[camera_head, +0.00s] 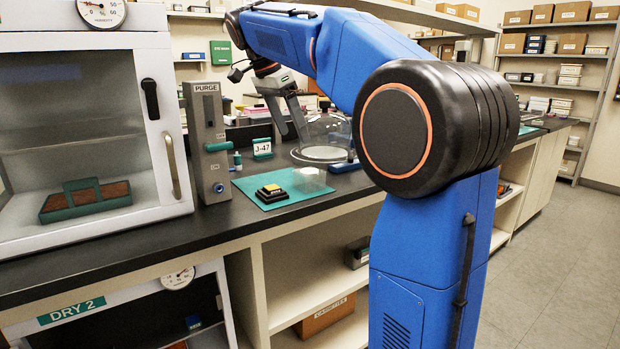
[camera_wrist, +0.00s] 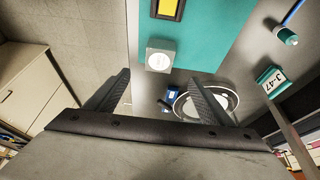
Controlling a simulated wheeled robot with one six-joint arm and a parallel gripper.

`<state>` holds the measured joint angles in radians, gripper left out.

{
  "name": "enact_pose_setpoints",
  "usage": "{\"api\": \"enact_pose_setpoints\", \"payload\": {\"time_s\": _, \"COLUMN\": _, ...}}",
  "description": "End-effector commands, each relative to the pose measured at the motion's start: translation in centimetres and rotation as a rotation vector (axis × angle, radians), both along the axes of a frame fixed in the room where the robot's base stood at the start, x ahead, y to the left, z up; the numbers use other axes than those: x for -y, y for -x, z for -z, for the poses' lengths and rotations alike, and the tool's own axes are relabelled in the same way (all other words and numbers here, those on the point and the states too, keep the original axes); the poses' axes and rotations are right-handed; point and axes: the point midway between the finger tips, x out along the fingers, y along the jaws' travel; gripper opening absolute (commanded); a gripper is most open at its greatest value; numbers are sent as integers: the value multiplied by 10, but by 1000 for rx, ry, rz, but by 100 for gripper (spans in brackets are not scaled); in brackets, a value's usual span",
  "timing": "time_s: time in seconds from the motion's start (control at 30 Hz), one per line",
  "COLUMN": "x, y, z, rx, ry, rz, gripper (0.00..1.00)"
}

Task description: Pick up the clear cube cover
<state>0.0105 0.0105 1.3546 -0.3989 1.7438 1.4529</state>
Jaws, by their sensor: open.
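The clear cube cover (camera_head: 311,181) stands on the right part of the teal mat (camera_head: 259,205), faint and see-through. In the wrist view the cover (camera_wrist: 160,56) shows as a pale grey box with a white round spot, near the mat's edge. My gripper (camera_head: 292,134) is open and empty, pointing down above the counter behind the cover. In the wrist view the cover lies just beyond the gap between my fingertips (camera_wrist: 160,78). The fingers look apart from it.
A black and yellow block (camera_head: 270,193) sits on the mat left of the cover. A glass bell jar (camera_head: 333,124) stands close behind my gripper.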

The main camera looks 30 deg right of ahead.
Motion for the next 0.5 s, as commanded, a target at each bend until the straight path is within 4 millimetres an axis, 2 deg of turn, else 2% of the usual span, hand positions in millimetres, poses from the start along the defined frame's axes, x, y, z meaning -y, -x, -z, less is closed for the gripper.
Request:
{"api": "enact_pose_setpoints", "payload": {"time_s": 0.3, "x": 22, "y": 0, "z": 53, "rx": -3, "ry": -1, "rz": -1, "gripper": 75}}
{"api": "enact_pose_setpoints", "payload": {"time_s": 0.5, "x": 33, "y": -1, "z": 79, "rx": -2, "ry": 0, "rz": -1, "gripper": 75}}
